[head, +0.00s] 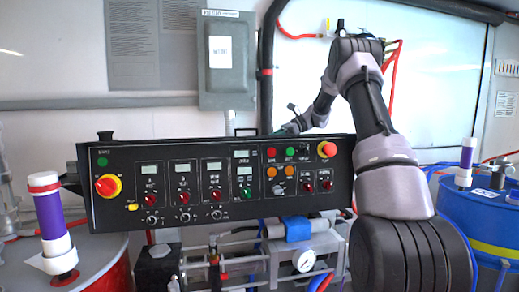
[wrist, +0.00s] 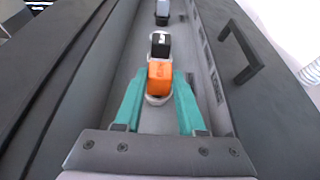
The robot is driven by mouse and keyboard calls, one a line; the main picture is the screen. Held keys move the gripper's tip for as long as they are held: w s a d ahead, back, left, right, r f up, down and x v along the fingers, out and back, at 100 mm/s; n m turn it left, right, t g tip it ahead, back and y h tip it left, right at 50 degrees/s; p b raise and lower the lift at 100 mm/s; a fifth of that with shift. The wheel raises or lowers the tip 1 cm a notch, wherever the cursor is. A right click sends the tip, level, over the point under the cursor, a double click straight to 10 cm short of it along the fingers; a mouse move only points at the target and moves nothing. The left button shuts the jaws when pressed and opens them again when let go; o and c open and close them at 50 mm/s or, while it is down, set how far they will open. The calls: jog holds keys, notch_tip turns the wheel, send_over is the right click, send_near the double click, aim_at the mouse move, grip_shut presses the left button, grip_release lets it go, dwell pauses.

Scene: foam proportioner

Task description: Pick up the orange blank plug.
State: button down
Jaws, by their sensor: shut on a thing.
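The orange blank plug (wrist: 160,76) shows in the wrist view between the two teal fingers of my gripper (wrist: 159,88). The fingers are shut on it, one on each side. A pale round base or ring shows around its lower end. I cannot tell whether the plug is still seated or raised.
In the wrist view a black plug (wrist: 159,45) stands just beyond the orange one, with a grey-white one (wrist: 162,10) farther along the same narrow grey channel. A black handle (wrist: 240,50) is at right. Drums stand on both sides in the head view.

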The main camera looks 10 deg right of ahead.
notch_tip(320, 180, up, 23)
dwell(0.9)
jog(key=shift+s, duration=0.1)
